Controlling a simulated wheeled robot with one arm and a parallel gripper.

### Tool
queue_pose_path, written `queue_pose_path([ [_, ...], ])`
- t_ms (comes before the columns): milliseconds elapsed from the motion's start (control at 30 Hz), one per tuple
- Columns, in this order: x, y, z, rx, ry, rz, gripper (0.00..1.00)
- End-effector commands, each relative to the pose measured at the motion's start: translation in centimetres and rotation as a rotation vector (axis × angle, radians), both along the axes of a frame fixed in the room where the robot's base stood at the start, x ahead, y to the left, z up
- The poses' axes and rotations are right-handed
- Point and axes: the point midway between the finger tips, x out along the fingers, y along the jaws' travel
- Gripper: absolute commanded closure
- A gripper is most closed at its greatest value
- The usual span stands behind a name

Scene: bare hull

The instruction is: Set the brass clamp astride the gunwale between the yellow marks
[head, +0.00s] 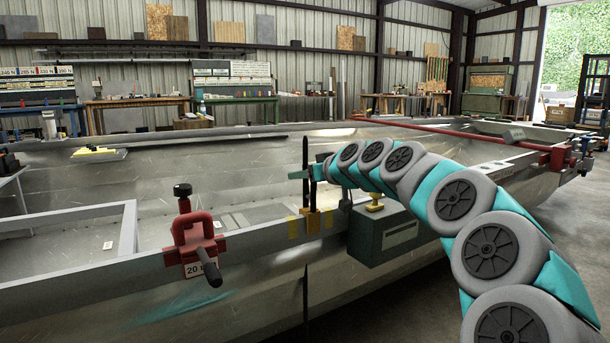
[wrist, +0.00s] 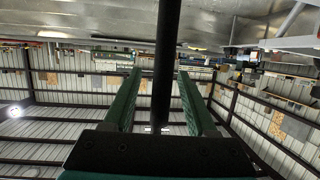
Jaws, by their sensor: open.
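The brass clamp (head: 313,222) sits on the near gunwale (head: 258,236) between a left yellow mark (head: 292,229) and a right yellow mark (head: 328,220). It looks astride the rail, but its far side is hidden. A dark upright bar (head: 305,155) rises above the clamp and appears to belong to it. My gripper (head: 304,173) is at this bar, above the clamp. In the wrist view the bar (wrist: 166,60) runs between the two open green fingers (wrist: 160,95), with a gap showing on each side.
A red clamp (head: 193,235) with a "20" tag grips the gunwale to the left. A dark green box (head: 382,236) with a yellow knob (head: 375,203) hangs on the rail close to the right, below my arm. A red bar (head: 450,133) spans the far right.

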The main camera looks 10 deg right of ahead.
Motion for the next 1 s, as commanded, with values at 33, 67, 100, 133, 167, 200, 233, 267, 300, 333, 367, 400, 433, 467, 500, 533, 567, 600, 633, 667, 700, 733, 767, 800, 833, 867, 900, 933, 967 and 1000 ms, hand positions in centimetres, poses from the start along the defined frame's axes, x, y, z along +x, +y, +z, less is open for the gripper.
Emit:
queue_pose_path([
  [33, 0.0, 0.0, 0.0, 0.0, 0.0, 0.0, 0.43],
  [67, 0.0, 0.0, 0.0, 0.0, 0.0, 0.0, 0.43],
  [100, 0.0, 0.0, 0.0, 0.0, 0.001, 0.0, 0.43],
  [133, 0.0, 0.0, 0.0, 0.0, 0.001, 0.0, 0.43],
  [167, -0.1, 0.0, 0.0, 0.0, 0.0, 0.0, 0.43],
  [200, -0.2, -0.1, 0.1, 0.0, 0.0, 0.0, 0.43],
  [233, -0.4, -0.2, 0.1, 0.0, 0.0, 0.0, 0.43],
  [267, -0.6, -0.3, 0.2, 0.001, 0.0, 0.0, 0.43],
  [300, -0.9, -0.4, 0.4, 0.001, 0.0, 0.0, 0.43],
  [333, -1.2, -0.5, 0.5, 0.001, 0.0, 0.0, 0.43],
  [367, -1.5, -0.7, 0.6, 0.001, 0.0, 0.0, 0.43],
  [400, -2.0, -0.9, 0.8, 0.001, -0.001, 0.0, 0.43],
  [433, -2.3, -1.0, 0.9, 0.0, -0.001, -0.001, 0.43],
  [467, -2.7, -1.3, 1.1, 0.0, -0.001, -0.002, 0.43],
  [500, -3.3, -1.5, 1.3, 0.0, -0.002, -0.002, 0.43],
  [533, -3.7, -1.6, 1.5, 0.0, -0.002, -0.001, 0.43],
  [567, -4.1, -1.8, 1.6, 0.001, -0.002, 0.0, 0.43],
  [600, -4.6, -1.9, 1.7, 0.0, -0.001, 0.0, 0.43],
  [633, -4.9, -2.1, 1.7, 0.0, 0.0, 0.0, 0.43],
  [667, -5.2, -2.2, 1.8, 0.0, 0.0, 0.0, 0.43],
  [700, -5.6, -2.4, 1.9, 0.0, 0.0, 0.0, 0.43],
  [733, -5.8, -2.5, 2.0, 0.0, 0.0, 0.0, 0.43],
  [767, -6.1, -2.6, 2.1, 0.0, 0.0, -0.001, 0.43],
  [800, -6.3, -2.8, 2.2, 0.0, -0.001, -0.001, 0.43],
  [833, -6.5, -2.8, 2.3, 0.0, -0.001, -0.001, 0.43],
  [867, -6.6, -2.9, 2.3, 0.0, -0.001, -0.001, 0.43],
  [900, -6.7, -2.9, 2.4, 0.0, -0.001, -0.001, 0.43],
  [933, -6.8, -3.0, 2.4, 0.0, -0.001, -0.001, 0.43],
  [967, -6.9, -3.0, 2.4, 0.0, -0.001, -0.001, 0.43],
  [1000, -6.9, -3.0, 2.4, 0.0, -0.001, -0.001, 0.43],
])
